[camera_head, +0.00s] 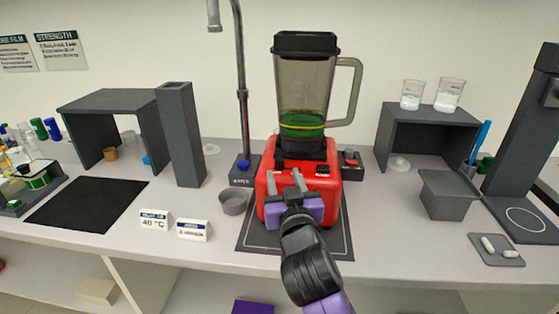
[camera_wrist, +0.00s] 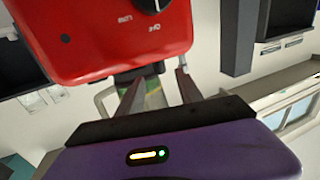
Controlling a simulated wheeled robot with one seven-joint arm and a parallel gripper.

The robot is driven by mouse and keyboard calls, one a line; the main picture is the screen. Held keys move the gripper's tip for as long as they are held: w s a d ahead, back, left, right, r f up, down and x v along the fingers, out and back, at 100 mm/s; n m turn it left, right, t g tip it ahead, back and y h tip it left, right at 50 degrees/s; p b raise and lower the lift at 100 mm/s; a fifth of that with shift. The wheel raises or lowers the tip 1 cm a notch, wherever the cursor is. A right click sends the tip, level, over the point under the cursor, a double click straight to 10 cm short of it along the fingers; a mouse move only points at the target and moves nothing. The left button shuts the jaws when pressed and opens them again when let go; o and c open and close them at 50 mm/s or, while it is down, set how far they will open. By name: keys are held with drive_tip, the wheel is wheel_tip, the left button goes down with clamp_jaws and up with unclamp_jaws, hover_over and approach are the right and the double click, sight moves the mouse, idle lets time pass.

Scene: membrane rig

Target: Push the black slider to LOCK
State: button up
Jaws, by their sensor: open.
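The blender has a red base (camera_head: 327,185) with a smoky jar (camera_head: 302,88) on it, holding green liquid. Small black parts sit at the top of the base; one (camera_head: 279,156) is at its upper left and another (camera_head: 322,170) at its front right. I cannot tell for sure which is the slider or read LOCK. My gripper (camera_head: 285,176) is in front of the base, jaws apart and empty. In the wrist view, tilted and upside down, the fingers (camera_wrist: 158,82) reach toward the base's edge, with a black part (camera_wrist: 139,73) near them. Contact is unclear.
The blender stands on a dark mat. A grey cup (camera_head: 233,202) and a grey column (camera_head: 180,135) stand left of it. A tap on a stand (camera_head: 243,110) is close behind on the left. A grey bin (camera_head: 449,195) is to the right.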

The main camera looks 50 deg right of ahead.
sight(280, 165)
drive_tip(key=shift+p+x, duration=0.75)
drive_tip(key=shift+x, duration=3.15)
drive_tip(key=shift+f, duration=0.15)
drive_tip(key=shift+c, duration=0.2)
clamp_jaws()
